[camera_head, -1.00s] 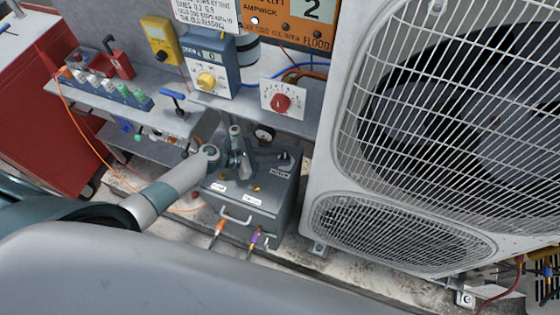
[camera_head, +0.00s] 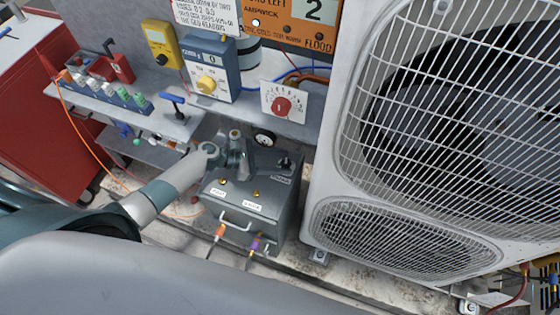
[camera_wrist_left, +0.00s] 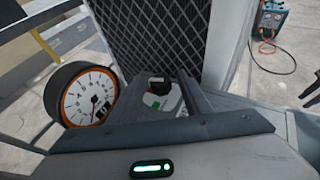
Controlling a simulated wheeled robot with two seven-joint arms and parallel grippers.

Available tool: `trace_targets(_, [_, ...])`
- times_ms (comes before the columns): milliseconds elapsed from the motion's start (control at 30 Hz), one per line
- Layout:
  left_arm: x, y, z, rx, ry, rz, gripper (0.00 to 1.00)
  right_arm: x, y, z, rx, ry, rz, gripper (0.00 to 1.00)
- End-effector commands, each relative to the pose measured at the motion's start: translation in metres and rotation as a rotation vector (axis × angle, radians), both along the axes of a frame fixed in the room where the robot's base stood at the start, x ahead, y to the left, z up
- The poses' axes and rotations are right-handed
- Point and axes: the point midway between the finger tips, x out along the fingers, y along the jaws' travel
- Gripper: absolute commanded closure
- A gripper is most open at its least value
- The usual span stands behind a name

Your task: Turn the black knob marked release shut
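The black knob (camera_head: 285,162) stands on the top face of a grey metal box, toward its right rear, with a small dark label beside it too small to read. In the left wrist view the black knob (camera_wrist_left: 159,87) shows ahead between the fingers, above a pale plate with green and red marks. My left gripper (camera_head: 241,161) is above the box, left of the knob and apart from it. In the left wrist view its fingers (camera_wrist_left: 168,98) are spread with nothing held. My right gripper is not in view.
A round gauge (camera_head: 264,137) stands behind the grey box (camera_head: 270,205). A large condenser unit (camera_head: 325,140) rises close on the right. A shelf behind holds a dial panel with a red knob (camera_head: 281,105), a blue meter (camera_head: 210,65) and a blue-handled valve (camera_head: 176,100).

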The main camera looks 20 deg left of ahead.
Motion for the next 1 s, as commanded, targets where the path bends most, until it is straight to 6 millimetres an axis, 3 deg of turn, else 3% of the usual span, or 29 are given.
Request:
trace_targets(367, [-0.007,0.013,0.004,0.0,0.0,0.001,0.56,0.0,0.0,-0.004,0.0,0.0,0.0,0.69])
trace_targets(1000, [-0.06,0.109,0.048,0.003,0.001,0.0,0.56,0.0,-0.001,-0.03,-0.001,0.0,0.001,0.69])
